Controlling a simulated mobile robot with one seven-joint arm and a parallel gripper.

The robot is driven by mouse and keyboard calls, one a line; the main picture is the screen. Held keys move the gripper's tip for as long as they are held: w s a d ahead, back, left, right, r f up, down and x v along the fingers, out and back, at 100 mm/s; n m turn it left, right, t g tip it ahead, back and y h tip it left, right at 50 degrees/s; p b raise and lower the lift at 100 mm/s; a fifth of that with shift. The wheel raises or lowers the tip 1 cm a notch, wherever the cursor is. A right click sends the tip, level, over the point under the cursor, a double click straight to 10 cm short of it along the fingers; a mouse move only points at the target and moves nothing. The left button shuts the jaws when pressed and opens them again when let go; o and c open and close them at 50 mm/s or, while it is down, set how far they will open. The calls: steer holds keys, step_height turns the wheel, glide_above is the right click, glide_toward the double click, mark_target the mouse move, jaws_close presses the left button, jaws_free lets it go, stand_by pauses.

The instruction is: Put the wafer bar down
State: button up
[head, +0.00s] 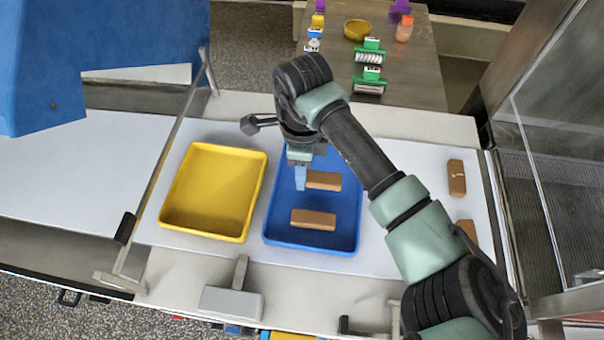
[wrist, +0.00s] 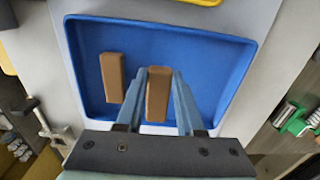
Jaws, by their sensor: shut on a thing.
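My gripper (wrist: 157,95) is shut on a brown wafer bar (wrist: 158,92), which shows between its two blue-grey fingers in the wrist view. In the head view this bar (head: 324,180) is at the fingers, over the blue tray (head: 347,238). I cannot tell whether it touches the tray floor. A second wafer bar (head: 313,219) lies in the blue tray, nearer the front and apart from the held one. It also shows in the wrist view (wrist: 113,78), left of the held bar. The blue tray also shows in the wrist view (wrist: 225,75).
An empty yellow tray (head: 207,232) stands left of the blue tray. Two more wafer bars lie on the white surface at the right, one (head: 457,178) in clear view and one (head: 467,230) partly hidden by my arm. A back table (head: 425,80) holds bottles and small items.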

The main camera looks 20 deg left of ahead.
steer(key=shift+f, duration=1.55)
steer(key=shift+f, duration=0.1)
steer(key=shift+f, duration=0.15)
steer(key=o, duration=1)
steer(key=shift+r, duration=0.2)
step_height(320, 180, up, 12)
steer(key=shift+r+b, duration=0.1)
steer(key=shift+b, duration=1.05)
steer(key=shift+s, duration=0.1)
